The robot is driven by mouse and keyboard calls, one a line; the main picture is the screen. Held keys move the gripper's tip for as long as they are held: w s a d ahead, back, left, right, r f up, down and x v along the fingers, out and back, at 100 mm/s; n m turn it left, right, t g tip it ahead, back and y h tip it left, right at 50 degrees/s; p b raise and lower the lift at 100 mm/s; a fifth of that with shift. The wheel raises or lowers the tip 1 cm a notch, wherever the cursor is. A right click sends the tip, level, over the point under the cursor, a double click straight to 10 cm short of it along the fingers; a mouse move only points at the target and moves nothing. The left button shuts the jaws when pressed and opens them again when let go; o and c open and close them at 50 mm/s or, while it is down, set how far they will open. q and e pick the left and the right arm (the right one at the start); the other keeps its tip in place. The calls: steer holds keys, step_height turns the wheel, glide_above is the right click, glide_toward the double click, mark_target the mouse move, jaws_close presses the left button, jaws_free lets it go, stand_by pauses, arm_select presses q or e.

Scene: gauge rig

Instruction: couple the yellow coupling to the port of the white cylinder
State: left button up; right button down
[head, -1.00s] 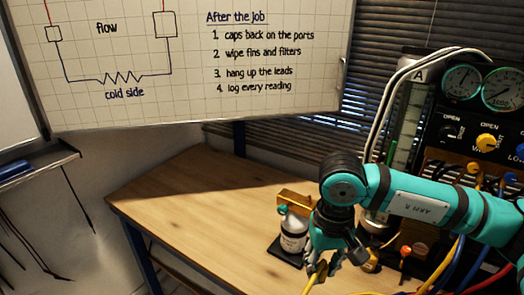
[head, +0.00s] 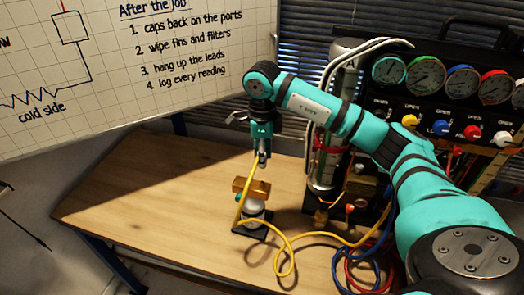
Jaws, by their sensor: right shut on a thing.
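A small teal part shows at the block's left; I cannot make out the port. My right gripper (head: 262,158) points down above the block, apart from it. It is shut on the end of the yellow hose (head: 281,262), where the yellow coupling is mostly hidden by the fingers. The hose hangs in front of the block and cylinder, then loops on the table. My left gripper is out of view.
The gauge panel (head: 455,125) with coloured knobs stands at the right. A clear upright tube (head: 325,165) stands beside it. Blue and red hoses (head: 372,268) lie coiled at the front right. The wooden table (head: 150,190) is clear on the left.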

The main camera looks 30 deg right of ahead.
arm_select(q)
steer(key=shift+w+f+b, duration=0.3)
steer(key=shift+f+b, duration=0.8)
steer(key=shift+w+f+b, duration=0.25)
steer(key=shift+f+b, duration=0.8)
arm_select(e)
glide_above(262, 181)
steer(key=shift+f, duration=2.55)
arm_select(q)
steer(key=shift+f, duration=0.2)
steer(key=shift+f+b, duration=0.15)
steer(key=shift+b, duration=0.2)
arm_select(e)
steer(key=shift+f, duration=0.2)
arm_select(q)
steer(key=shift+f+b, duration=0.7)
arm_select(e)
steer(key=shift+f, duration=0.9)
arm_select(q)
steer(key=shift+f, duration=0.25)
arm_select(e)
steer(key=shift+f, duration=0.3)
